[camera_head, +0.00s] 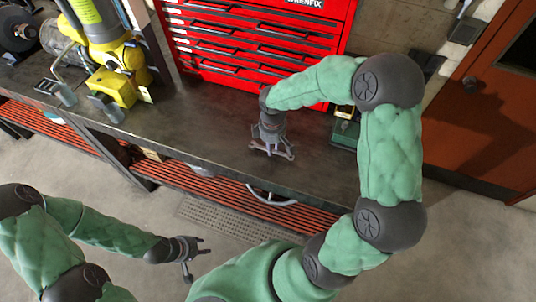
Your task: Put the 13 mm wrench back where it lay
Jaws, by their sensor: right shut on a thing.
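My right gripper (271,143) points down over the dark workbench top near its front edge. It is shut on a small metallic wrench (288,154), which lies across the fingertips, its ends showing on both sides. The size mark on the wrench is too small to read. I cannot tell whether the wrench touches the bench top or is just above it. My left gripper (196,259) is open and empty, low in front of the bench over the floor.
A red tool chest (240,73) stands at the back of the workbench (215,125). A yellow machine (118,80) and small grey parts (105,106) stand at the left. A green box (345,131) is right of my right gripper, partly behind my arm. A red slatted shelf (190,183) runs below.

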